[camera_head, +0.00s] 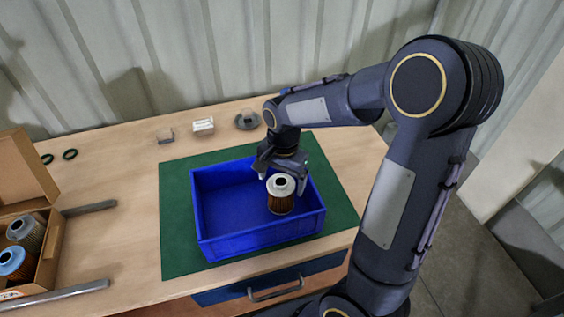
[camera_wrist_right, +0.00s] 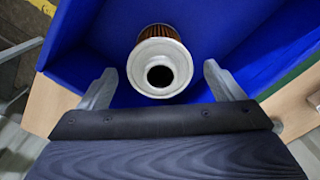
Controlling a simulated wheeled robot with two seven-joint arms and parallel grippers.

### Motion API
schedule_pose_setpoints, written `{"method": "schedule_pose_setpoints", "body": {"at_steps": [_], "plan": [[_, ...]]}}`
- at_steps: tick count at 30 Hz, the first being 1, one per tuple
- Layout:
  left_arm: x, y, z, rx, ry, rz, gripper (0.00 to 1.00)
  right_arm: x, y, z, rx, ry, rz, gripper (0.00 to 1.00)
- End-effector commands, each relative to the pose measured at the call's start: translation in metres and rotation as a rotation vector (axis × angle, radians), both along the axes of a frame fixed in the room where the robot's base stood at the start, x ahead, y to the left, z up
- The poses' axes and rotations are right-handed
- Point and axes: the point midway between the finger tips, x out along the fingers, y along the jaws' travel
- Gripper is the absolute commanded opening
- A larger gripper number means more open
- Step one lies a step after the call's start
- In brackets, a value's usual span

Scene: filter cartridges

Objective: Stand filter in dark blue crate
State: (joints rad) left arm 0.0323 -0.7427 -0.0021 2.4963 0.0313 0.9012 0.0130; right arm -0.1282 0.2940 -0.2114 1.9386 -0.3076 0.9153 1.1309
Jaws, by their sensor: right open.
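A filter cartridge (camera_head: 281,196) with a white ring cap and brown pleated body stands upright in the right part of the dark blue crate (camera_head: 222,246). My right gripper (camera_head: 283,180) is over the crate at the filter's top. In the right wrist view the filter (camera_wrist_right: 160,66) shows its round cap and dark centre hole between the two spread fingers of the gripper (camera_wrist_right: 158,78), with a gap on each side. The crate (camera_wrist_right: 105,30) walls surround it there. The crate's floor under the filter is hidden. My left gripper is not in view.
The crate stands on a green mat (camera_head: 176,220) on a wooden table (camera_head: 120,180). A cardboard box (camera_head: 50,245) with several filters is at the left. Small items, including a white block (camera_head: 203,126) and black rings (camera_head: 70,154), lie at the back. Grey bars lie by the box.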

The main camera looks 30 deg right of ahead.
Motion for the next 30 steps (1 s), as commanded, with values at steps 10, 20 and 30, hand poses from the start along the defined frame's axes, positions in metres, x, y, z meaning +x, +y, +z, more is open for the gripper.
{"method": "schedule_pose_setpoints", "body": {"at_steps": [10, 20, 30], "plan": [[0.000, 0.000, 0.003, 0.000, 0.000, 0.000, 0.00, 0.000, -0.002, 0.063, 0.001, -0.002, 0.001, 0.88], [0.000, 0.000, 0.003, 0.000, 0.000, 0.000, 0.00, -0.054, 0.003, 0.097, 0.112, -0.156, 0.221, 0.88], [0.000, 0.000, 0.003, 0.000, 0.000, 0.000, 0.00, -0.154, 0.039, 0.104, 0.098, -0.556, 0.721, 0.88]]}}
